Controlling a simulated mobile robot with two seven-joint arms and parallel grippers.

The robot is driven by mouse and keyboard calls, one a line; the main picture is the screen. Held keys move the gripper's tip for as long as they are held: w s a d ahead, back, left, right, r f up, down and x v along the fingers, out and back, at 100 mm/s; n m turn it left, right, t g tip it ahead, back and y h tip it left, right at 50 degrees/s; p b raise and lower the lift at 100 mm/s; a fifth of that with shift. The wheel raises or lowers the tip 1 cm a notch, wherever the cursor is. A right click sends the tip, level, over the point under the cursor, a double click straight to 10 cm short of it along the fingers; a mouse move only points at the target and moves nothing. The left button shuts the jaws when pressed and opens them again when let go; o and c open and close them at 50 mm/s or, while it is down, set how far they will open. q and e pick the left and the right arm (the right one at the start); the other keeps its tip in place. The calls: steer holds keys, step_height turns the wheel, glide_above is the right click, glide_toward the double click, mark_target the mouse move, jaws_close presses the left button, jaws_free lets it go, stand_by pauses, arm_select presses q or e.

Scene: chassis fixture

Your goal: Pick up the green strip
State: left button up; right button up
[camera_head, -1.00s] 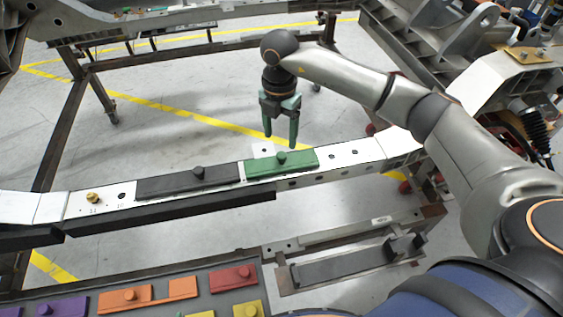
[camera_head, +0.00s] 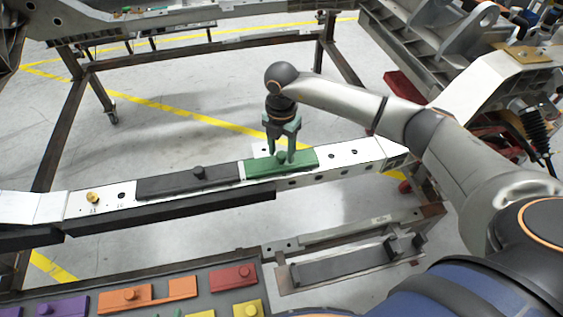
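The green strip (camera_head: 258,167) lies on the white chassis rail (camera_head: 345,157), to the right of a dark grey strip (camera_head: 165,184). It has a round green knob (camera_head: 281,157) on top. My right gripper (camera_head: 282,159) points down at the strip, with its two green fingers apart, one on each side of the knob. The fingertips are at about the height of the knob; whether they touch it I cannot tell. My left gripper is not in view.
A brass knob (camera_head: 92,197) sits on the rail at the left. A tray (camera_head: 215,303) in front holds several coloured strips, among them a red one (camera_head: 233,278) and an orange one (camera_head: 125,298). A metal frame with yellow floor lines lies behind the rail.

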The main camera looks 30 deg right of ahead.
jaws_close()
stand_by(1.1)
